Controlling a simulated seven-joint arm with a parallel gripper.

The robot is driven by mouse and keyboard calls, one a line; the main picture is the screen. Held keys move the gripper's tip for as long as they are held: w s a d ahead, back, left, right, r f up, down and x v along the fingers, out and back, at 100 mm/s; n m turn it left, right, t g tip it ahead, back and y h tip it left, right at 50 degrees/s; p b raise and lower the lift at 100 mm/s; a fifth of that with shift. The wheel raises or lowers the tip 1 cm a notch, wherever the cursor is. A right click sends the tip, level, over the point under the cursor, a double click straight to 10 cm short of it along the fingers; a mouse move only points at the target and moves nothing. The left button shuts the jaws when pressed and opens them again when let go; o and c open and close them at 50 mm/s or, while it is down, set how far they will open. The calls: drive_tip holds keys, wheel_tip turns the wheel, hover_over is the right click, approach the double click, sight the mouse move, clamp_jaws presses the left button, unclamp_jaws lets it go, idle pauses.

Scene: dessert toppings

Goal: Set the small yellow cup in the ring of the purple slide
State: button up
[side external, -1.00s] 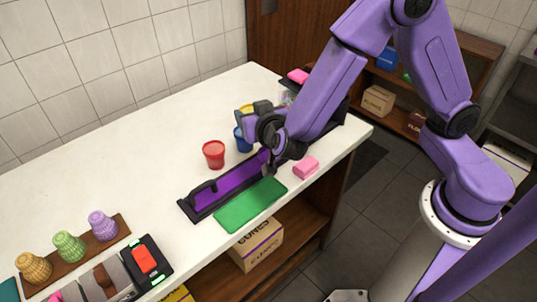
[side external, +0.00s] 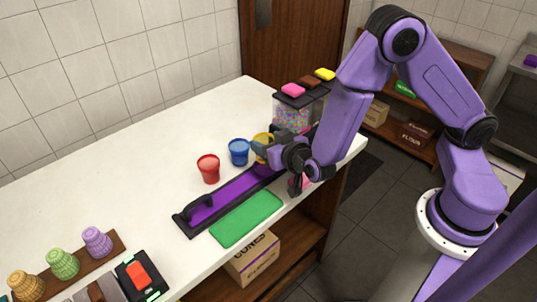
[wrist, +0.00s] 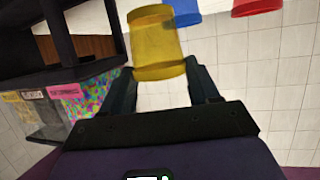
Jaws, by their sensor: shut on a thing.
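The small yellow cup (side external: 263,139) is partly hidden behind my gripper (side external: 262,152) in the side view. In the wrist view the yellow cup (wrist: 157,45) sits between the two dark fingers of my gripper (wrist: 165,85), which is shut on it. The purple slide (side external: 225,192) is a long purple strip in a black frame with a black handle at its near end. My gripper and the cup are over or beside its far end. The slide's ring is hidden or too unclear there to make out, and I cannot tell whether the cup touches it.
A blue cup (side external: 239,152) and a red cup (side external: 208,169) stand left of my gripper. A topping dispenser (side external: 291,110) with coloured lids stands behind it. A green mat (side external: 247,218) lies in front of the slide. A pink block (side external: 305,181) is partly hidden under my wrist.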

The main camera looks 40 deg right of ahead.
drive_tip(key=shift+f, duration=1.85)
drive_tip(key=shift+f, duration=0.15)
drive_tip(key=o, duration=1.3)
